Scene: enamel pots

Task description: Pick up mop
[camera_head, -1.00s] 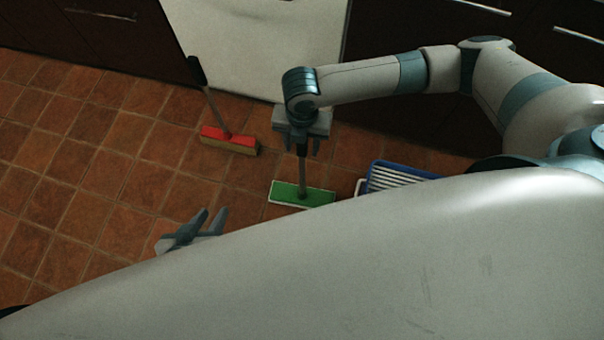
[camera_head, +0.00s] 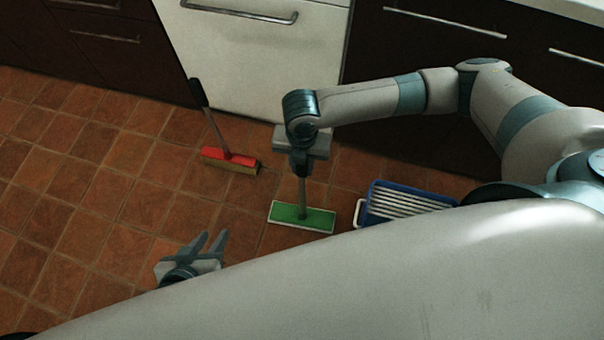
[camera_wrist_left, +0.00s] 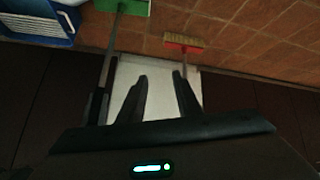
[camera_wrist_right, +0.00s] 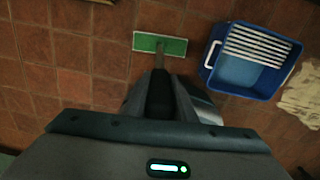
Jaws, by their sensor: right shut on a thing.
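The mop has a flat green head (camera_head: 302,216) with a pale edge and rests on the tiled floor. Its upright handle has a dark upper grip. My right gripper (camera_head: 301,163) is shut on this grip, and its hand hides the handle's top. The right wrist view shows the dark grip between the fingers (camera_wrist_right: 160,95) and the green head (camera_wrist_right: 160,44) beyond. My left gripper (camera_head: 209,244) is open and empty, to the left of the mop; its parted fingers (camera_wrist_left: 161,80) also show in the left wrist view.
A broom with a red head (camera_head: 229,157) leans at the white cabinet front (camera_head: 245,60). A blue bucket (camera_head: 407,203) with a white slatted insert stands just right of the mop. A pale cloth (camera_wrist_right: 302,98) lies beside it. Open tiled floor (camera_head: 90,200) is to the left.

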